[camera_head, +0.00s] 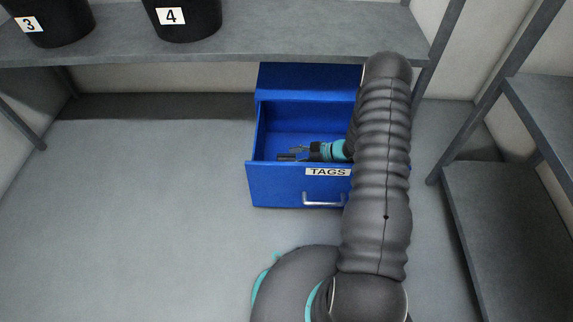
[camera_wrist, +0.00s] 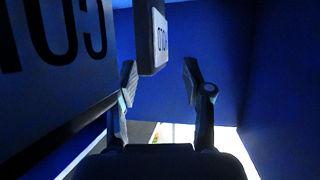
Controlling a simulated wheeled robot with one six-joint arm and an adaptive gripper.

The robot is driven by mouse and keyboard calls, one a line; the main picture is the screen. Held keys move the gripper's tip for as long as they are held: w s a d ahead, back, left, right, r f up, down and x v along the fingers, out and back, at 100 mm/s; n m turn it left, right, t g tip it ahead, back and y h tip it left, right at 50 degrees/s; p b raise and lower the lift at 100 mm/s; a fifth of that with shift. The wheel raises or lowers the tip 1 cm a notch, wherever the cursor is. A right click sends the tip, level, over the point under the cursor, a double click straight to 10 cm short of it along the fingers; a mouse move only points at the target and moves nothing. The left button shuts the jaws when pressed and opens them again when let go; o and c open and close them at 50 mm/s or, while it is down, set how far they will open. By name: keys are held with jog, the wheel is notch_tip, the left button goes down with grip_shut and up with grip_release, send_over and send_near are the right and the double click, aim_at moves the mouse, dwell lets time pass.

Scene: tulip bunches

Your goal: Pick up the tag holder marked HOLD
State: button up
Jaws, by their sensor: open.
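The tag holder marked HOLD (camera_wrist: 153,38) shows in the wrist view as a dark upright block with a white label, its lettering upside down. Its lower end is in line with the gap between my fingers, nearer the left one; I cannot tell whether it touches. My gripper (camera_wrist: 160,82) is open, with nothing clamped. In the head view my gripper (camera_head: 290,155) is low in the open blue drawer (camera_head: 258,190) labelled TAGS, close behind its front wall. The holder cannot be made out in the head view.
Blue drawer walls (camera_wrist: 270,90) are close around. Black buckets numbered 3 (camera_head: 45,22) and 4 (camera_head: 184,18) stand on the shelf (camera_head: 300,35). Floor at left is clear.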

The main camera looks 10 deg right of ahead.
aim_at(280, 158)
jog(key=shift+b+x, duration=0.45)
jog(key=shift+x, duration=2.6)
jog(key=shift+w+d+f, duration=0.1)
jog(key=shift+d+f, duration=0.05)
jog(key=shift+d, duration=0.05)
grip_shut()
